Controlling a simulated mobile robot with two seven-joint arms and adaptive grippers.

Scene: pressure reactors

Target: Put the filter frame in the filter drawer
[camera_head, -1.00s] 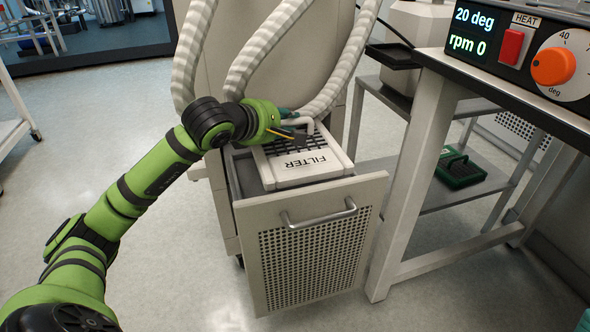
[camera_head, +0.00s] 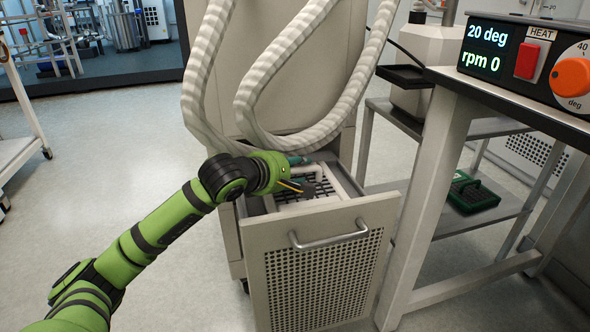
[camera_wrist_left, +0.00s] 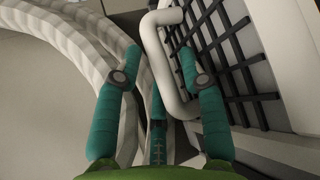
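The filter frame (camera_head: 330,188), white with a black grid, sits down inside the open filter drawer (camera_head: 322,270). The drawer front hides its labelled near side, and my gripper covers part of its left. Its white tube handle (camera_head: 312,166) stands up at the back. My left gripper (camera_head: 300,183) is over the frame, at the handle. In the left wrist view, the teal fingers (camera_wrist_left: 160,62) are spread, with the handle tube (camera_wrist_left: 156,55) between them and gaps showing. The black grid (camera_wrist_left: 222,60) is just right of the fingers. My right gripper is out of view.
Striped hoses (camera_head: 250,90) hang behind the drawer, close to my left gripper. A grey bench (camera_head: 430,170) with a heater panel (camera_head: 515,50) stands right of the drawer.

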